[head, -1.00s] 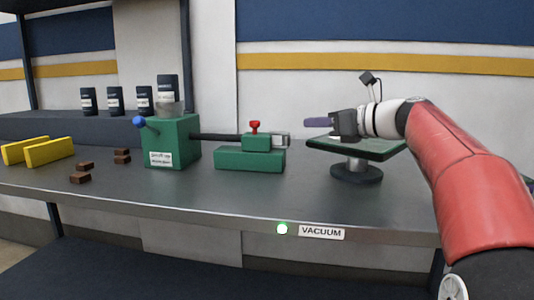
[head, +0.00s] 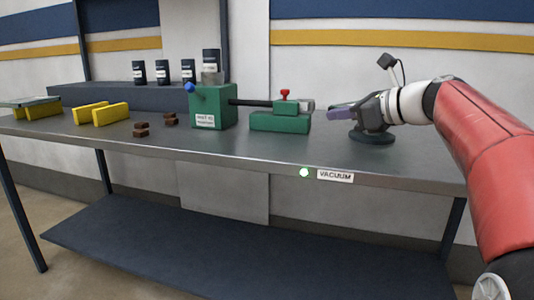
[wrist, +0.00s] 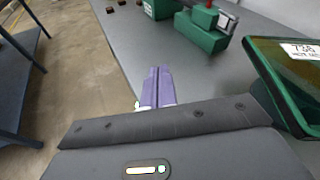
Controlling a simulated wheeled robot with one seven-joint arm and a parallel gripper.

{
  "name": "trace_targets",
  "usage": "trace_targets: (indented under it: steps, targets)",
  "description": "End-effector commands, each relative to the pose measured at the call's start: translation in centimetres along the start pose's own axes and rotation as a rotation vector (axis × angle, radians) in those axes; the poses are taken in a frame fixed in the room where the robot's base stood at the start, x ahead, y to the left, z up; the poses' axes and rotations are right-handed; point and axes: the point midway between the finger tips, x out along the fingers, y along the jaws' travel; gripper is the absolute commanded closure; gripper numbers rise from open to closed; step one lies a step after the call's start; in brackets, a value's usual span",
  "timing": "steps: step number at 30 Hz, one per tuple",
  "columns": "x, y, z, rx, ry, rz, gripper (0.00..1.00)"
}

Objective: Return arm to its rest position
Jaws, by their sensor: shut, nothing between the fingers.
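My gripper (head: 334,115) is at the right in the head view, its purple fingers pointing left. The fingers (wrist: 155,85) are pressed together with nothing between them. My gripper is above the bench, to the right of the green clamp block (head: 279,121), and overlaps a round stand base (head: 372,137) behind it. In the wrist view, the fingers are over the grey bench top, and a green-framed panel with a white label (wrist: 285,75) is close at the right. Whether my gripper touches the stand cannot be told.
The bench (head: 235,150) holds a green box with a blue knob (head: 213,106), yellow blocks (head: 104,113) and brown pieces (head: 141,129). Several dark canisters (head: 163,72) stand on a raised shelf. The front of the bench top is clear. A lower shelf (head: 240,245) runs beneath.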

Motion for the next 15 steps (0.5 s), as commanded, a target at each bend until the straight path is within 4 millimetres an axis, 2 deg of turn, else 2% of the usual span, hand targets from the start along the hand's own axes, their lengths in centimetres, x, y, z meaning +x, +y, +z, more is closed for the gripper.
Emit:
trace_targets:
  steps: [5, 8, 11, 14, 15]
  targets:
    - [1.1, 3.9, -2.3, -0.199, 0.130, 0.025, 1.00]
    - [1.2, 6.7, -4.3, -0.358, 0.225, 0.054, 1.00]
    - [0.9, 9.9, -6.9, -0.551, 0.330, 0.103, 1.00]
    - [-0.3, 13.8, -10.2, -0.804, 0.450, 0.188, 1.00]
    - [-1.2, 15.6, -11.9, -0.930, 0.501, 0.240, 1.00]
